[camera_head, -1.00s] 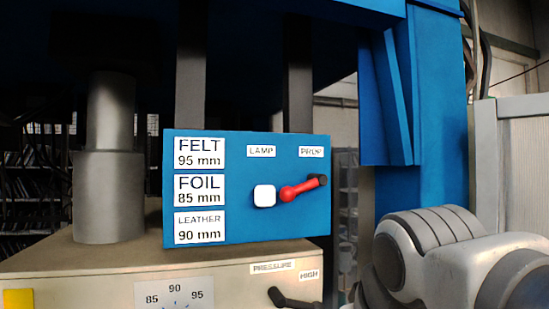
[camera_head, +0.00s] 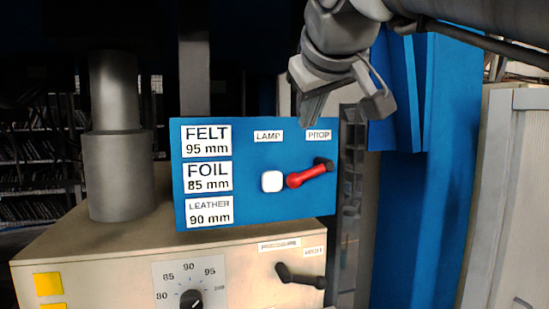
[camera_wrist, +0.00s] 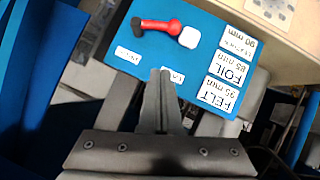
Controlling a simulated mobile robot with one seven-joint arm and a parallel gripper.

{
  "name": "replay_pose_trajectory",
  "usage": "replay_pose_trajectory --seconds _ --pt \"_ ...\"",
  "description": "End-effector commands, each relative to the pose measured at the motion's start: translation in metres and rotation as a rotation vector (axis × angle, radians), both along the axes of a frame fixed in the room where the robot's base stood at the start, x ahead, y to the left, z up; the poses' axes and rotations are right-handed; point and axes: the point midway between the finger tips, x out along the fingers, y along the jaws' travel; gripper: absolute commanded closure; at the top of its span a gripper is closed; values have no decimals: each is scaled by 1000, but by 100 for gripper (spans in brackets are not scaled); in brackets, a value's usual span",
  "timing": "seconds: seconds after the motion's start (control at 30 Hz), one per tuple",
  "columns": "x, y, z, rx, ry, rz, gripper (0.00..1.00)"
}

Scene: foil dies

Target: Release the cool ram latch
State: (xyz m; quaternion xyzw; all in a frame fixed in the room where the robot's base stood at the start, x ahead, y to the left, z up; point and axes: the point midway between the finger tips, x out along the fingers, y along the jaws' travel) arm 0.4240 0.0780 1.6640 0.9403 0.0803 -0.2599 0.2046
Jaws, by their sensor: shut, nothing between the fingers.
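A blue panel (camera_head: 245,185) carries a red lever (camera_head: 308,176) with a dark end under the label PROP. The lever slants up to the right. A white square button (camera_head: 272,181) sits left of it under the label LAMP. My gripper (camera_head: 312,110) is shut and empty, above the panel near its upper right corner, fingers pointing down. In the wrist view my fingertips (camera_wrist: 160,85) overlap the LAMP label. The red lever (camera_wrist: 162,27) and white button (camera_wrist: 190,37) lie beyond them, apart from the fingers. No part is labelled as a ram latch.
Plates on the panel read FELT 95 mm, FOIL 85 mm and LEATHER 90 mm. Below is a beige housing (camera_head: 110,255) with a dial (camera_head: 191,299) and a dark handle (camera_head: 300,277). A grey ram (camera_head: 118,170) stands left; a blue column (camera_head: 405,220) stands right.

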Motion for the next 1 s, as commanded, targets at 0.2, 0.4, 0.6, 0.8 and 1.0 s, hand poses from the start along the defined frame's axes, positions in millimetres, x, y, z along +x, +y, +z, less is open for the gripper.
replay_pose_trajectory --seconds 0.2,0.4,0.6,0.8,1.0 --pt "0 0 -1 1 1 -1 100" --pt "15 1 -10 0 4 -1 100" --pt "50 2 -31 0 6 -2 100" --pt "86 4 -53 0 5 -1 100" --pt "93 -4 -78 0 3 -2 100"
